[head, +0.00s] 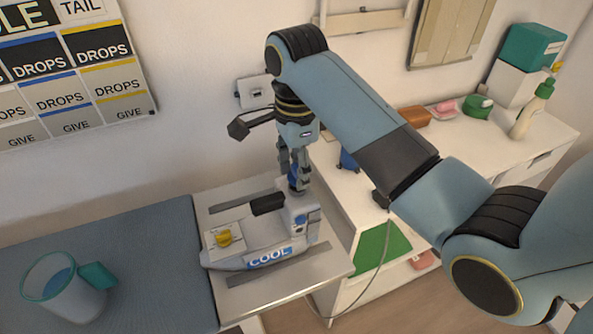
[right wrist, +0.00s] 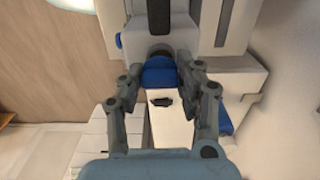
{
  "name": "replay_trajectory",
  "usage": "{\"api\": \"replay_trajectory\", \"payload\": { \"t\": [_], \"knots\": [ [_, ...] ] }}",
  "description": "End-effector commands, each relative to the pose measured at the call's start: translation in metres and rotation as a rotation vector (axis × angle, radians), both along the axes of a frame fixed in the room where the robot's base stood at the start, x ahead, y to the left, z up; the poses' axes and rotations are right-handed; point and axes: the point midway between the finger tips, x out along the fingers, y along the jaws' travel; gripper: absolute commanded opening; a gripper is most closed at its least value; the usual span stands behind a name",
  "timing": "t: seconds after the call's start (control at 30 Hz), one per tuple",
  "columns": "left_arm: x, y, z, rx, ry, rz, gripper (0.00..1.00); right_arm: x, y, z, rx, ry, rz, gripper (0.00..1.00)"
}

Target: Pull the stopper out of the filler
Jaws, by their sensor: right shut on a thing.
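A white and grey iron (head: 255,242) with a blue "COOL" label and a yellow knob lies on the board's metal rest. Its raised end, with the filler, is at the right, under my right gripper (head: 294,180). My right gripper points down and is shut on the blue stopper (right wrist: 159,73). In the right wrist view the stopper sits between the two fingertips, beside a dark round part on the iron's pale body (right wrist: 155,22). Whether the stopper is still seated in the filler cannot be told. My left gripper is not in view.
A white cabinet (head: 350,205) with bottles and boxes is behind at the right. A grey cord (head: 383,250) hangs beside the metal rest.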

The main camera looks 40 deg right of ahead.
Motion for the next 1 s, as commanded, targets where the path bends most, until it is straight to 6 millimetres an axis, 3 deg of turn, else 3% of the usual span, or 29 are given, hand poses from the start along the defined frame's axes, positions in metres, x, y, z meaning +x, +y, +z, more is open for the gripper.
{"api": "replay_trajectory", "payload": {
  "t": [0.27, 0.7, 1.0],
  "knots": [
    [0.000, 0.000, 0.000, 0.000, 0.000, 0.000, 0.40, 0.001, 0.000, 0.003, 0.000, -0.002, 0.000, 0.00],
    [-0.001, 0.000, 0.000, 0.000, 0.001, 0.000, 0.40, 0.001, 0.000, 0.037, -0.001, -0.003, 0.000, 0.00],
    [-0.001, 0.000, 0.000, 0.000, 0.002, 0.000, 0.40, 0.000, 0.000, 0.040, 0.000, -0.001, 0.000, 0.00]
  ]
}}
